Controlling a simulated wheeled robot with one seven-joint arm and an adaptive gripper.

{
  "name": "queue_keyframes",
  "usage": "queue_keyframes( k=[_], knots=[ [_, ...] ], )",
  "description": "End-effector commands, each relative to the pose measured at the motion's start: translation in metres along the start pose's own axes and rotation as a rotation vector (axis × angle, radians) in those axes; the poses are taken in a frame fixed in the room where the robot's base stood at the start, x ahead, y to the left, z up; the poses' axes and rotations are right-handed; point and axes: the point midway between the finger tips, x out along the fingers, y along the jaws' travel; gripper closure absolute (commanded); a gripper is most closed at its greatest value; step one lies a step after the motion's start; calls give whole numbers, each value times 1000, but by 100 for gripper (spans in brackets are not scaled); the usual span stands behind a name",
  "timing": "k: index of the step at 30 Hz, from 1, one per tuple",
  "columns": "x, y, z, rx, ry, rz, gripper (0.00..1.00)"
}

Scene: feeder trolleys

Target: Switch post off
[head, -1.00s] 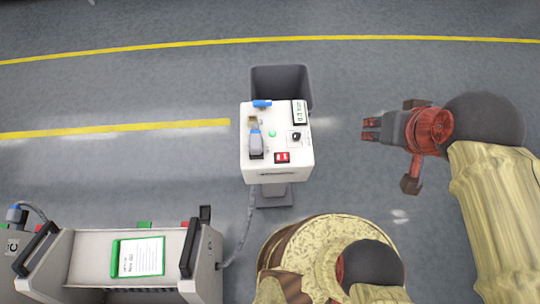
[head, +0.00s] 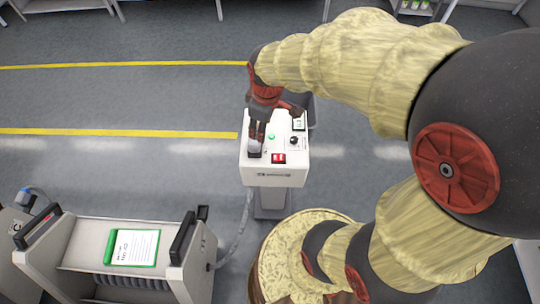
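The post (head: 272,179) is a white box on a grey stand at the middle of the head view. Its sloped top carries a red switch (head: 279,158), a small green light (head: 271,137), a black knob (head: 293,141) and a display (head: 299,124). A grey plug (head: 254,148) sits at the left of the top. My gripper (head: 257,140) points down over the plug, left of the red switch. Its fingertips are at or close to the plug; I cannot tell whether they grip it. My gripper and wrist hide the back left of the top.
A trolley (head: 85,254) with black handles and a green-framed sheet (head: 131,248) stands at the lower left. A grey cable (head: 242,232) runs between it and the post. The floor behind, with yellow lines (head: 120,132), is clear. Racks stand along the far edge.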

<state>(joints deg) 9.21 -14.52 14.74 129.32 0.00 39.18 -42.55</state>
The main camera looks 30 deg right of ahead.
Motion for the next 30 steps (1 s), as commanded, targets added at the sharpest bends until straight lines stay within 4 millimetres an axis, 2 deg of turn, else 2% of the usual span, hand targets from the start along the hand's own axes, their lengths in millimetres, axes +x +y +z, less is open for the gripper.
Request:
queue_keyframes(
  k=[1, 3, 6, 9, 15, 30],
  knots=[
    [28, 7, 5, -52, -34, -28, 59],
    [60, 15, 9, -135, -62, -58, 59],
    [100, 22, 18, -238, -90, -98, 59],
    [129, 26, 26, -317, -107, -130, 59],
    [158, 27, 35, -390, -117, -160, 59],
    [223, 18, 45, -394, -118, -162, 59]
  ],
)
